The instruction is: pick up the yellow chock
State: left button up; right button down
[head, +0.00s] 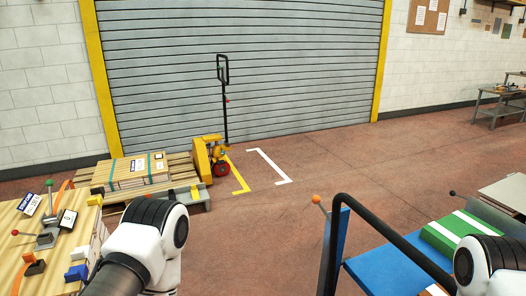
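A small yellow block (95,200), which looks like the yellow chock, sits at the far right edge of the light wooden table (22,222) on the left. It is too small to make out its exact shape. My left arm comes in at the lower left, its white and black joint to the right of the table. My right arm shows at the lower right corner. Neither gripper can be seen, so I cannot tell what they hold.
An orange and dark block (35,263), a blue and white block (77,272) and a red-knobbed clamp (45,238) are on the wooden table. A pallet jack (208,160) stands behind. A blue cart (378,270) with a black handle is at right. Open floor lies between.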

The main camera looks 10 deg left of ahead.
aim_at(195, 195)
jog(key=i+j, duration=0.3)
jog(key=i, duration=0.15)
jog(key=i+j, duration=0.3)
jog(key=i, duration=0.15)
jog(key=i+j+u, duration=0.1)
jog(key=i+j, duration=0.2)
jog(key=i, duration=0.15)
jog(key=i+j, duration=0.25)
jog(key=i, duration=0.2)
jog(key=i+j, duration=0.3)
jog(key=i, duration=0.15)
jog(key=i+j, duration=0.25)
jog(key=i, duration=0.2)
jog(key=i+l+u, duration=0.15)
jog(key=i, duration=0.4)
jog(key=i+l+u, duration=0.15)
jog(key=i, duration=0.35)
jog(key=i+l+u, duration=0.15)
jog(key=i, duration=0.4)
jog(key=i+l+u, duration=0.15)
jog(key=i+l, duration=0.15)
jog(key=i, duration=0.2)
